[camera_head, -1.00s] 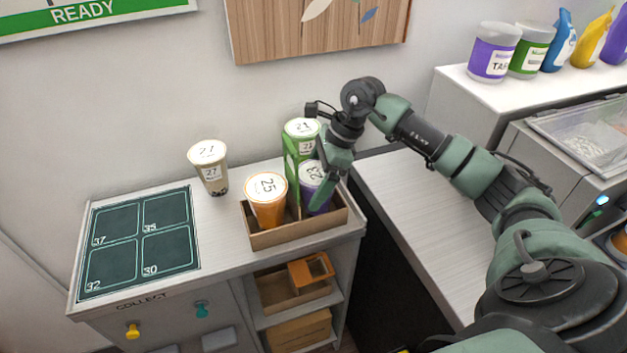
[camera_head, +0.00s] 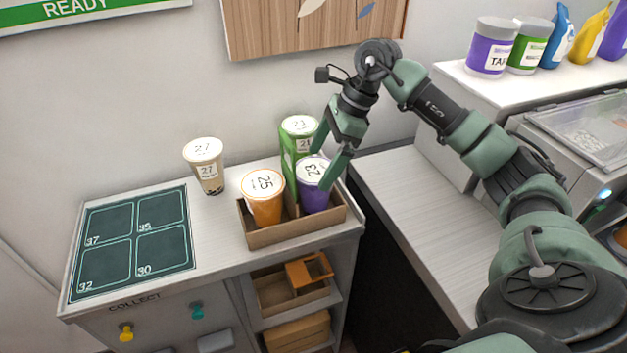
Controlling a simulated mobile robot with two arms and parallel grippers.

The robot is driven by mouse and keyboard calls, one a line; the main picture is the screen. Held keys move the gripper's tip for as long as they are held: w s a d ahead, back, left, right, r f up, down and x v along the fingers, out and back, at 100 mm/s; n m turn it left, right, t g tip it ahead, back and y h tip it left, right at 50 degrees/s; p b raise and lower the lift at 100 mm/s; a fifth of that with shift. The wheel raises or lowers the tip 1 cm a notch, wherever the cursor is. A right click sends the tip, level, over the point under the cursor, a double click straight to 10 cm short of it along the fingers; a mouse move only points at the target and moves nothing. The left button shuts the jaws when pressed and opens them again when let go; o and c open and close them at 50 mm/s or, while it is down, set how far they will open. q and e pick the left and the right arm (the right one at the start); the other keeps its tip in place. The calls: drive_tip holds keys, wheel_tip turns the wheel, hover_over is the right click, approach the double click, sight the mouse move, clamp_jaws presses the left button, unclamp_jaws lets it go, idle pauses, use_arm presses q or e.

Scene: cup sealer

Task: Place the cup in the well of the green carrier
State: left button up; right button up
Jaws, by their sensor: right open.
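The carrier is a brown open tray (camera_head: 270,238) with a green upright part (camera_head: 288,165) standing at its back. An orange cup (camera_head: 264,208) with lid number 25 stands in the left of the tray. A purple cup (camera_head: 312,198) with lid number 23 stands upright in the right of it. A cup with lid number 21 (camera_head: 299,125) shows at the back, by the green part; its lower body is hidden. My right gripper (camera_head: 325,168) is open, fingers pointing down, at the purple cup's upper right; I cannot tell if it touches. My left gripper is not in view.
A pale cup numbered 27 (camera_head: 207,170) stands left of the carrier. A dark mat (camera_head: 135,240) with numbered squares lies bare on the counter's left. A gap separates this counter from the right worktop (camera_head: 410,200). Tubs and bottles stand on the shelf at right.

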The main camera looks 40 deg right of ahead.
drive_tip(key=b+v, duration=0.1)
drive_tip(key=v, duration=0.5)
drive_tip(key=shift+f, duration=0.1)
idle(0.4)
